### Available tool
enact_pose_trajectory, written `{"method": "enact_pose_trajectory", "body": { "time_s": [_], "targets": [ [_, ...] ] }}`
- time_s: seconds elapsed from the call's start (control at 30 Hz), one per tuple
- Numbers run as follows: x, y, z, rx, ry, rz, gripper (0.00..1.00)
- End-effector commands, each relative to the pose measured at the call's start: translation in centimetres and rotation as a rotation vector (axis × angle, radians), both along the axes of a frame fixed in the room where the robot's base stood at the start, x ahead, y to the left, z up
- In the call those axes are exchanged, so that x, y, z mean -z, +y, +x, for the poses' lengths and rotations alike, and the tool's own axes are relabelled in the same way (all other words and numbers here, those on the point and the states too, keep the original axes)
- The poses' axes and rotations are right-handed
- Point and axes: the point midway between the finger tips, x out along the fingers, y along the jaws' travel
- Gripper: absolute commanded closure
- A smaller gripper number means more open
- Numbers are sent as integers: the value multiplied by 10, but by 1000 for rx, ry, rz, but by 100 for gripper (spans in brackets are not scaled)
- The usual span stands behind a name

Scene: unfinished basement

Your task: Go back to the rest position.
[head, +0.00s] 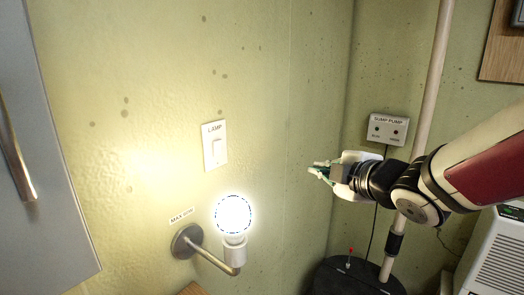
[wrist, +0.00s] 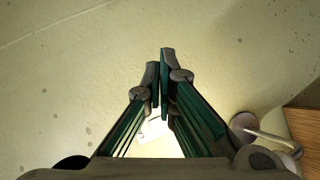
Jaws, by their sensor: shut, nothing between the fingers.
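My gripper (head: 318,170) is shut and empty. In the head view it is in mid-air right of the lamp switch, pointing left toward the wall. In the wrist view my gripper (wrist: 161,78) has its two fingers together, with the pale wall beyond them. The white lamp switch (head: 215,146) is on the wall, apart from my gripper; its plate (wrist: 153,131) shows partly behind the fingers in the wrist view. The bulb (head: 234,214) below the switch is glowing. It stands in a socket on a metal wall arm (head: 215,262), which also shows in the wrist view (wrist: 268,134).
A grey cabinet door (head: 50,130) is at the left. A sump pump box (head: 388,129), a vertical pipe (head: 432,90) and a black lidded basin (head: 345,280) are in the corner behind my arm. A white appliance (head: 500,255) stands at the lower right.

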Motion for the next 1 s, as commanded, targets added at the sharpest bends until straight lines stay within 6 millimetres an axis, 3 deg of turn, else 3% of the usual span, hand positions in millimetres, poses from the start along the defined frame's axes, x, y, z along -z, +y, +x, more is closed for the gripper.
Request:
{"method": "enact_pose_trajectory", "body": {
  "time_s": [0.2, 0.4, 0.53, 0.7, 0.83, 1.0],
  "targets": [
    [-3, -63, -49, 401, 231, 204, 100],
    [11, -92, -125, 733, 464, 443, 100],
    [23, -92, -184, 920, 625, 603, 100],
    [36, -77, -252, 1103, 820, 761, 100],
    [41, -66, -284, 1180, 915, 820, 100],
    [43, -62, -296, 1207, 953, 840, 100]
  ]
}}
